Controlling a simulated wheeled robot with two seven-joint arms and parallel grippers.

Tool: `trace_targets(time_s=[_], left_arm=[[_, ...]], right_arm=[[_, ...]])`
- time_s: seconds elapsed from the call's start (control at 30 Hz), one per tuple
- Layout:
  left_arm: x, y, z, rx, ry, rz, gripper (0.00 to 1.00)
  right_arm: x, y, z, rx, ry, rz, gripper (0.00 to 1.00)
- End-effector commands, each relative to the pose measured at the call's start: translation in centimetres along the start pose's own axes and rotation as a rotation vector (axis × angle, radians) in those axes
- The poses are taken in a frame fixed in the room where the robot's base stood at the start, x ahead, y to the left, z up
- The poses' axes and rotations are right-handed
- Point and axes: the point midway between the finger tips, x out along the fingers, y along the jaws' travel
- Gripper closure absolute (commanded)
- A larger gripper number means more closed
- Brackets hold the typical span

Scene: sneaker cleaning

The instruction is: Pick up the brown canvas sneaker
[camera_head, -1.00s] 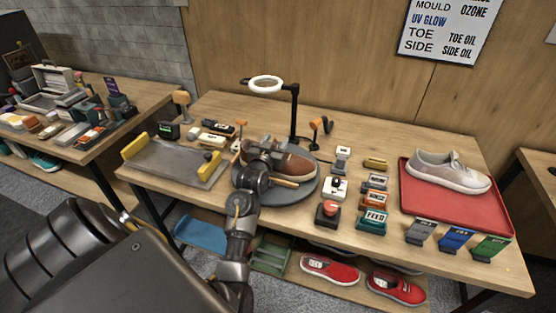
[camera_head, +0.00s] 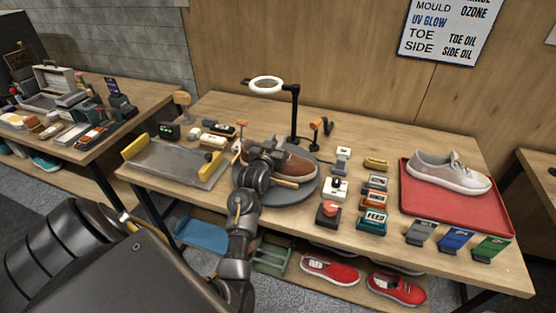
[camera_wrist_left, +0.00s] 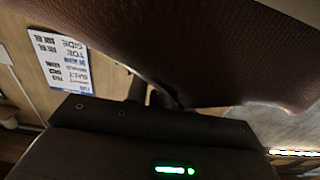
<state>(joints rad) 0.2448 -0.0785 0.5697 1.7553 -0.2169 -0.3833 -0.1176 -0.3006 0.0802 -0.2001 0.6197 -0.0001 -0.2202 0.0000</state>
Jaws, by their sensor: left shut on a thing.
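The brown canvas sneaker (camera_head: 295,165) sits on the round grey turntable (camera_head: 285,193) in the middle of the table, its toe toward the right. My left gripper (camera_head: 265,153) reaches over its heel end and is shut on it; the arm hides part of the sneaker. In the left wrist view the sneaker's brown surface (camera_wrist_left: 200,45) fills the upper part, very close to the gripper. The fingertips are mostly hidden there. My right gripper does not show.
A ring lamp (camera_head: 266,85) on a black post stands behind the turntable. Small labelled blocks and a red button (camera_head: 329,209) stand to its right. A red tray (camera_head: 415,202) with a pale sneaker (camera_head: 450,173) is at the right. A grey tray (camera_head: 165,165) lies at the left.

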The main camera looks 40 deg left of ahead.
Motion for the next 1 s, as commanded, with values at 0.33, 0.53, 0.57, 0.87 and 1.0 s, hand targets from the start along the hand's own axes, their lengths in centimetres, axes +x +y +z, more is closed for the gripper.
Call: trace_targets(time_s=[0.33, 0.53, 0.57, 0.87, 1.0], left_arm=[[0.1, 0.0, -1.5, 0.002, 0.006, -0.001, 1.0], [-0.9, -1.5, -5.1, 0.007, 0.008, -0.003, 1.0], [-1.2, -2.0, -5.8, 0.007, 0.009, -0.003, 1.0], [-5.0, -7.5, -10.9, 0.013, 0.004, -0.004, 1.0], [-6.5, -9.6, -12.1, 0.011, 0.002, -0.002, 1.0]], right_arm=[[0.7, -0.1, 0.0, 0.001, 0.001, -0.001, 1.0], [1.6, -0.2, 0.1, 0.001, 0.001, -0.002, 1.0], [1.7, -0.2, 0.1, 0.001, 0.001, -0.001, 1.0], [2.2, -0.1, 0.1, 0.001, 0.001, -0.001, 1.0], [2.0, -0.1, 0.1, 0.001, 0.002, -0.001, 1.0]])
